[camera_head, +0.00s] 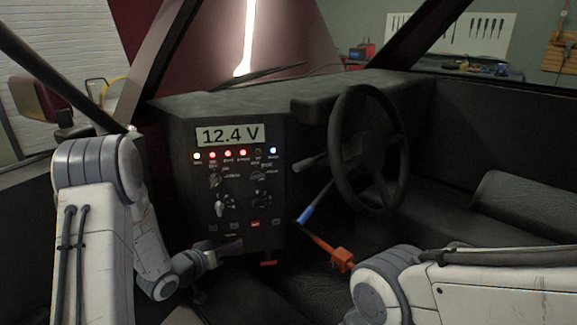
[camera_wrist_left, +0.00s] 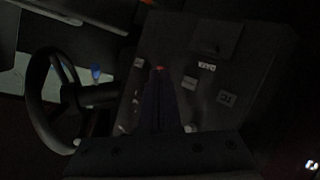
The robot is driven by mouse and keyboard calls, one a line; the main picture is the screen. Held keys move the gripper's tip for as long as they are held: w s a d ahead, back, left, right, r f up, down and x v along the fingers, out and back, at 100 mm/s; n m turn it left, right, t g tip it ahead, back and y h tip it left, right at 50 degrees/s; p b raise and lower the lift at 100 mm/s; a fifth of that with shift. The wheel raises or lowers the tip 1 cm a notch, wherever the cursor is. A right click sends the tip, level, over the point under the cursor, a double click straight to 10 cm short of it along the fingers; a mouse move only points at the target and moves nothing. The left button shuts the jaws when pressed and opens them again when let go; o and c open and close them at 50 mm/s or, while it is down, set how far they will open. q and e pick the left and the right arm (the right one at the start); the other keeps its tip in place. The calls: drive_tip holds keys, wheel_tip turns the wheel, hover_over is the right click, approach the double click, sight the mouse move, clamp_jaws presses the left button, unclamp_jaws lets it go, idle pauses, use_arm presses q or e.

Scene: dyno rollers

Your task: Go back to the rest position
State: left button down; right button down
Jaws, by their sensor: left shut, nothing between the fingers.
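My left gripper (camera_head: 232,246) is shut and empty, low in front of the black control panel (camera_head: 180,185), near its lower edge. In the left wrist view its dark fingers (camera_wrist_left: 160,100) are together and point at the dim panel, with a small orange-red spot just beyond the tips. I cannot tell whether they touch the panel. My right arm (camera_head: 480,285) comes in at the lower right; its gripper is out of view.
The panel display (camera_head: 229,135) reads 12.4 V above a row of lit lamps and several knobs. A steering wheel (camera_head: 343,150) stands right of the panel. A dark seat is at the right.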

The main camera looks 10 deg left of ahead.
use_arm(q)
drive_tip(key=s+d+r+m+g+y, duration=0.4)
drive_tip(key=s+d, duration=0.3)
drive_tip(key=d, duration=0.4)
drive_tip(key=s+d+r+m+g+y+p, duration=0.1)
drive_tip(key=s+d+r+m+g, duration=0.2)
drive_tip(key=s, duration=1.1)
drive_tip(key=s+d+r+g, duration=0.35)
drive_tip(key=s+g, duration=0.25)
drive_tip(key=s, duration=0.8)
wheel_tip(320, 180, up, 21)
drive_tip(key=p, duration=2.1)
drive_tip(key=shift+w+f+p, duration=0.15)
drive_tip(key=shift+w+p, duration=0.05)
drive_tip(key=shift+p, duration=0.15)
